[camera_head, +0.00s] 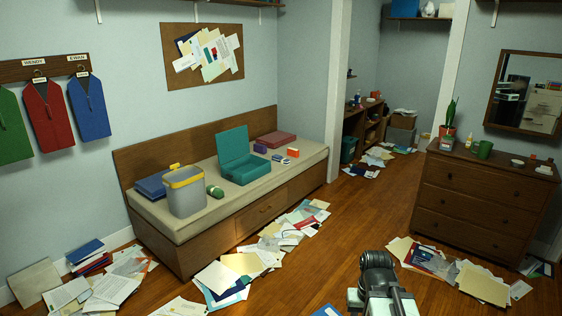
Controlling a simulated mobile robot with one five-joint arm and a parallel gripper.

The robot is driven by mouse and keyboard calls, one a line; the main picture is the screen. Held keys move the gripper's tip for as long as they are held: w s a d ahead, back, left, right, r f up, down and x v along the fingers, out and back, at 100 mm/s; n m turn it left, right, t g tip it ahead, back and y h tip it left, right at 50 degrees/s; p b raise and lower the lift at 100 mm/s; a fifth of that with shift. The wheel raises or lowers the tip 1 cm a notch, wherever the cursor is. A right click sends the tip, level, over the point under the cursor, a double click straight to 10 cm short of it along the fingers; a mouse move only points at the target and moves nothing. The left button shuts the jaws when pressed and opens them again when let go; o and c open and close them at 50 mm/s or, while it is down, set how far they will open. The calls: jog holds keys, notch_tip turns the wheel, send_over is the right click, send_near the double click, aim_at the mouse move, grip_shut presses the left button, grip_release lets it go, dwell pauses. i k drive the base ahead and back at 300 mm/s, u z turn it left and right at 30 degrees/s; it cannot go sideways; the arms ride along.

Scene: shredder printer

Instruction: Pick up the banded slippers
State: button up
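I cannot make out a clear pair of banded slippers. A small rounded green thing (215,191) with a paler patch lies on the bench cushion, just right of the grey bin; it is too small to tell what it is. My arm shows at the bottom, right of centre, with its dark end (377,261) over the wooden floor, well apart from the bench. The fingertips cannot be made out, and I see nothing held.
The bench (262,212) also carries a grey bin with a yellow rim (186,192) and an open teal box (240,160). Papers (225,277) litter the floor along the bench and before the dresser (470,196). Bare floor runs between them.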

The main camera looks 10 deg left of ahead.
aim_at(276, 158)
jog(key=z, duration=0.25)
jog(key=i, duration=1.4)
jog(key=z, duration=0.2)
jog(key=i, duration=2.15)
jog(key=u, duration=1)
jog(key=i, duration=1.8)
jog(key=u, duration=1.05)
jog(key=k, duration=0.75)
jog(key=u, duration=0.15)
jog(key=i, duration=0.85)
jog(key=z, duration=0.15)
jog(key=k, duration=0.85)
